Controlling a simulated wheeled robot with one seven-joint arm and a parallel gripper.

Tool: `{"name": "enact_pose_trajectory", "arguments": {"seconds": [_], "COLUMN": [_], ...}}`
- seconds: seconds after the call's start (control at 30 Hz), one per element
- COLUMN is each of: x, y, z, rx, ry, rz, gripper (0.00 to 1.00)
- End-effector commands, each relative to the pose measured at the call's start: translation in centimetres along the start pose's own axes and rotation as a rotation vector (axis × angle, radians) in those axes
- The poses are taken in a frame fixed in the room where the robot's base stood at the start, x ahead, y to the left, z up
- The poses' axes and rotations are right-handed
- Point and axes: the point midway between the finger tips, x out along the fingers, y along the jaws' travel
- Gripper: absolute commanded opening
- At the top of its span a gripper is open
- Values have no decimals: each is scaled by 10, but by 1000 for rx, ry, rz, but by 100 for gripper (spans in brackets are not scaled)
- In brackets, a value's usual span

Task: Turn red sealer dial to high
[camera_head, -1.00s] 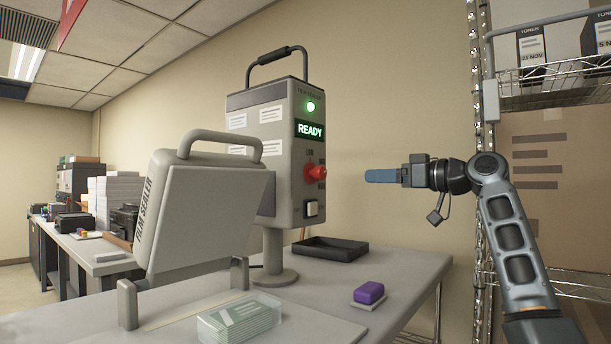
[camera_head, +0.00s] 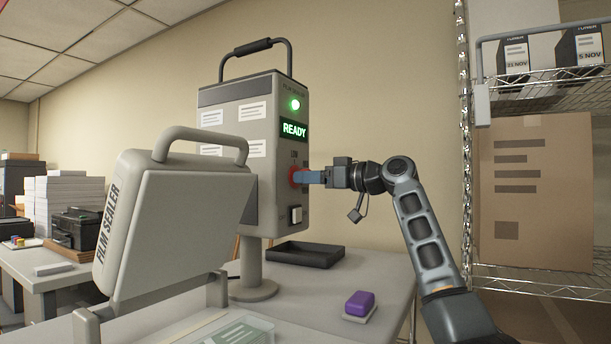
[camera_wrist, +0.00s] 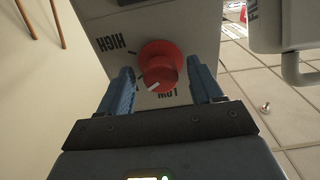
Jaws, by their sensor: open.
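The red dial (camera_wrist: 160,68) sits on the front panel of the grey film sealer (camera_head: 243,160). In the wrist view its white pointer mark is near the LOW label, and the HIGH label is at the upper left. My gripper (camera_head: 308,177) reaches the dial from the right in the head view and partly covers it. In the wrist view the blue fingers of my gripper (camera_wrist: 163,88) are open, one on each side of the dial, with gaps showing. The panel shows a lit READY display (camera_head: 294,130) and a green light (camera_head: 295,104).
A white switch (camera_head: 296,214) is just below the dial. The sealer's hinged lid (camera_head: 170,210) stands at the left. A wire shelf (camera_head: 540,90) stands at the right.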

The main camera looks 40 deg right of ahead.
Motion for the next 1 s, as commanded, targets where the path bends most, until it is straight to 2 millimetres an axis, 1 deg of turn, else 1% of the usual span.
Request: {"name": "enact_pose_trajectory", "arguments": {"seconds": [0.1,0.2,0.47,1.0], "x": [12,16,17,16], "y": [0,-1,0,0], "z": [-1,0,0,0], "rx": [-1,-1,-1,-1], "ry": [0,0,0,0], "rz": [-1,-1,0,0], "gripper": [65,65,65,13]}}
